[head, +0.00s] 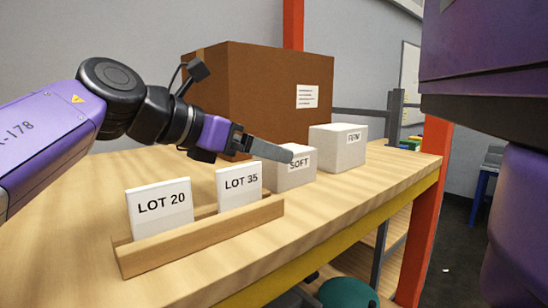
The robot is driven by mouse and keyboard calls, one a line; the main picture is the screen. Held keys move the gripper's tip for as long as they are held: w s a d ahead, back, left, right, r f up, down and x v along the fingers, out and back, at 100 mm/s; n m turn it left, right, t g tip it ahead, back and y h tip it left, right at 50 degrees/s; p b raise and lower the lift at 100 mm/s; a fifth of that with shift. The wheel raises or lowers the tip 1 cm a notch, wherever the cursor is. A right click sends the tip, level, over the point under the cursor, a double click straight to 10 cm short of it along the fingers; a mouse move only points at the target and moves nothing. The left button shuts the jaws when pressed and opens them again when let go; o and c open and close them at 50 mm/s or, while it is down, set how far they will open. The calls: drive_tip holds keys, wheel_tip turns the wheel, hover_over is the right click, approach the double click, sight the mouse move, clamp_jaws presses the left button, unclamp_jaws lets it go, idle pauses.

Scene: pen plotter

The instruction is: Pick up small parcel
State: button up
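A small pale parcel (296,178) labelled SOFT sits on the wooden table. A slightly larger pale parcel (333,158) sits behind it to the right; its label is hard to read and may say FIRM. A large brown box (260,85) with a white label stands behind them. My gripper (288,155) reaches in from the left, with its grey finger at the upper left of the SOFT parcel and overlapping it in the picture. I cannot tell whether it touches. Only one finger shows clearly, so the opening is hidden.
A wooden holder (200,235) at the table's front carries two cards, LOT 20 (160,209) and LOT 35 (239,186). An orange post (423,210) stands at the table's right corner. The tabletop (350,200) right of the holder is clear. A teal round thing (347,293) shows below.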

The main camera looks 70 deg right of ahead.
drive_tip(key=shift+s+d+f, duration=0.1)
drive_tip(key=shift+f, duration=0.15)
drive_tip(key=p+x, duration=0.2)
drive_tip(key=x, duration=0.5)
drive_tip(key=shift+d+p, duration=0.2)
drive_tip(key=shift+p, duration=0.1)
drive_tip(key=shift+c, duration=0.4)
drive_tip(key=shift+r, duration=0.1)
drive_tip(key=c, duration=1.7)
